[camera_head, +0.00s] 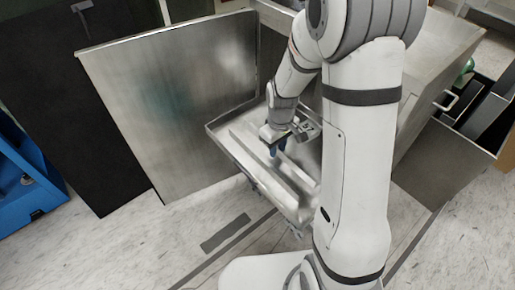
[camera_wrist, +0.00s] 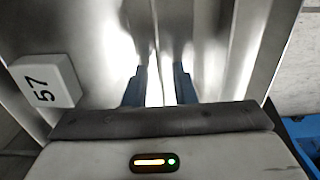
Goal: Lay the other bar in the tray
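The open metal tray (camera_head: 212,134) sits in the middle of the head view, with raised rims. A long pale metal bar (camera_head: 264,172) lies lengthwise in it. My gripper (camera_head: 277,151) is over the tray, pointing down, with its blue fingertips low beside this bar. In the wrist view my two dark blue fingers (camera_wrist: 160,80) are apart, with bright shiny metal between them. Glare hides whether a second bar is between them, and whether they touch it. My arm hides the right part of the tray.
A white block marked 57 (camera_wrist: 45,85) is left of the fingers in the wrist view. A large upright metal panel (camera_head: 175,105) stands left of the tray. A metal cabinet with a handle (camera_head: 440,90) is at the right. A blue unit (camera_head: 25,175) is far left.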

